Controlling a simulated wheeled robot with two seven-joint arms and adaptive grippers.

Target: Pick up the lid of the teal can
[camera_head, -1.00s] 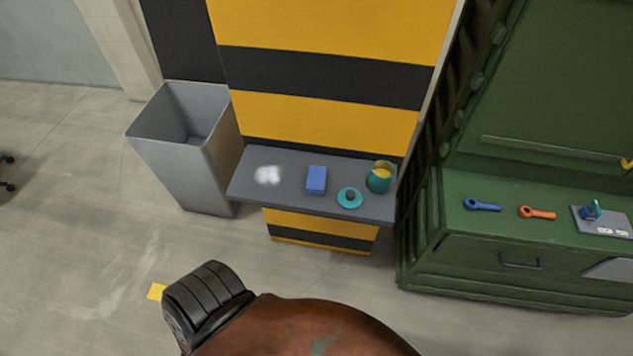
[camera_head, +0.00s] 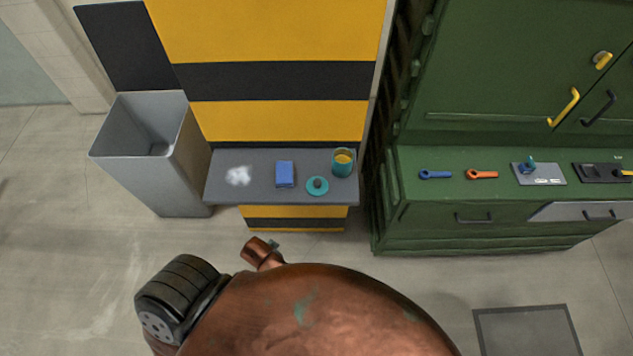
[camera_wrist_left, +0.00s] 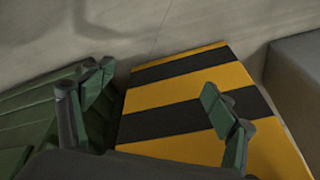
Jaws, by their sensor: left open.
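The teal can (camera_head: 343,164) stands open on the grey shelf (camera_head: 262,197), with yellow showing inside. Its lid (camera_head: 317,186), a teal disc with a dark knob, lies flat on the shelf just left of and in front of the can. In the left wrist view my left gripper (camera_wrist_left: 160,95) is open and empty, its two green-padded fingers wide apart. It faces the yellow and black striped panel and the floor; the lid and can are not in that view. My right gripper is not in view.
A blue box (camera_head: 285,174) and a white fluffy clump (camera_head: 238,176) share the shelf. A grey bin (camera_head: 186,165) stands left of it. A green cabinet (camera_head: 480,222) on the right holds a blue tool (camera_head: 435,175) and an orange tool (camera_head: 482,174). Floor in front is clear.

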